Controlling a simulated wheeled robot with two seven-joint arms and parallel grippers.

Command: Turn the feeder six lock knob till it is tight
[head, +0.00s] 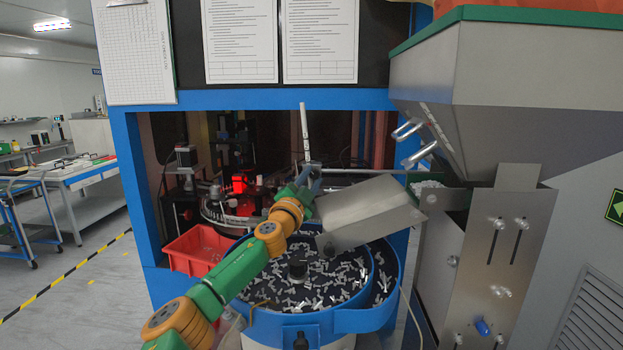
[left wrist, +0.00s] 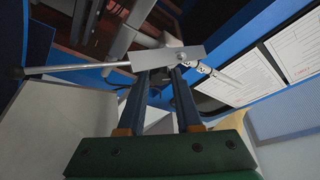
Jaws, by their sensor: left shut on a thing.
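My left gripper (head: 312,179) reaches in from the lower left to a metal fitting above the feeder bowl. In the left wrist view my left gripper (left wrist: 163,74) has its two blue fingers shut, a little apart, on a part at a grey metal bracket (left wrist: 170,57). This part is most likely the lock knob; the fingers and bracket hide it, so its shape and turn cannot be told. A thin silver rod (left wrist: 80,66) runs left from the bracket. A pale upright rod (head: 305,130) stands above the gripper in the head view. My right gripper is not in view.
A metal chute (head: 367,213) is close right of the gripper. A red bin (head: 188,254) stands left. A steel hopper (head: 480,95) overhangs at right. Blue framing (head: 132,195) bounds the opening.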

